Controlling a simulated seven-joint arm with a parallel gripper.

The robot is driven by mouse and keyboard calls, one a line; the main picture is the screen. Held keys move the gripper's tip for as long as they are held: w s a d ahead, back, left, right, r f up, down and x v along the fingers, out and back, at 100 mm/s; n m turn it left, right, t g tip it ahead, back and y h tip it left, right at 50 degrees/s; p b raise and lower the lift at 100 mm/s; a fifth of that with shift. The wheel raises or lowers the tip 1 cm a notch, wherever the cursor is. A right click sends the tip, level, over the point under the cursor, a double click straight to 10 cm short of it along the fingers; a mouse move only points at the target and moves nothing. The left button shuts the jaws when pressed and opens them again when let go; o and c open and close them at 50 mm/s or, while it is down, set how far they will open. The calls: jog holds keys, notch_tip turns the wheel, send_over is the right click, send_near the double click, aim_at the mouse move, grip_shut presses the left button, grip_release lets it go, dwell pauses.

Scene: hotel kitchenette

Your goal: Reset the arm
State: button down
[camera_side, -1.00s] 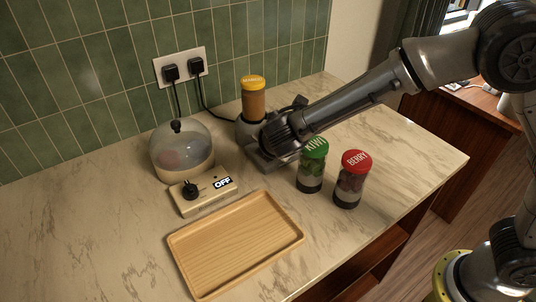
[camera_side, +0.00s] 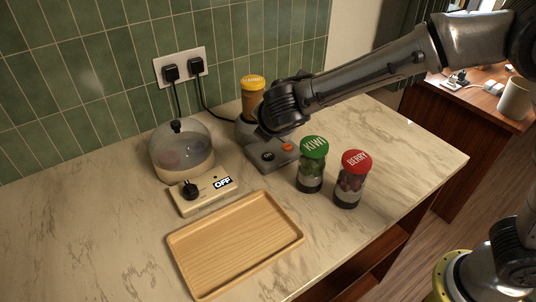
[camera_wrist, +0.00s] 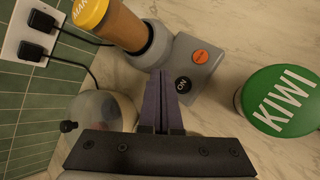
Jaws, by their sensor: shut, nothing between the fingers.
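My gripper (camera_wrist: 163,100) is shut and empty. In the wrist view its fingers point at a grey blender base with a black ON button (camera_wrist: 183,85) and an orange button (camera_wrist: 200,57). In the side view my wrist hangs just above the grey blender base (camera_side: 268,158), and the fingertips are hidden behind it. A jar with a yellow lid (camera_side: 252,83) stands on the base, partly hidden by my wrist.
A green-lidded KIWI jar (camera_side: 313,165) and a red-lidded BERRY jar (camera_side: 351,180) stand to the right. A domed cooker (camera_side: 182,152) with an OFF dial panel (camera_side: 206,193) is to the left. An empty wooden tray (camera_side: 181,262) lies in front. Wall plugs (camera_side: 171,72) have hanging cords.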

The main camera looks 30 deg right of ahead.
jog(key=shift+d, duration=0.1)
jog(key=s+d+r+m, duration=0.2)
jog(key=d+r+m, duration=0.1)
jog(key=d+r, duration=0.35)
jog(key=s+d+r+m, duration=0.2)
jog(key=d+r, duration=0.3)
jog(key=d, duration=0.3)
jog(key=s+d+r+m, duration=0.2)
jog(key=s+d+m, duration=0.35)
jog(key=s, duration=0.25)
jog(key=s+d+f+m+g+y, duration=0.1)
jog(key=s+d+f+m+g, duration=0.15)
jog(key=s+m, duration=0.7)
jog(key=s+a+f+m+y, duration=0.2)
jog(key=s+a+f, duration=0.2)
jog(key=s, duration=0.5)
notch_tip(320, 180, down, 2)
jog(key=shift+s+a+f+y, duration=0.1)
jog(key=shift+s+a+y, duration=0.2)
jog(key=shift+s+y, duration=0.1)
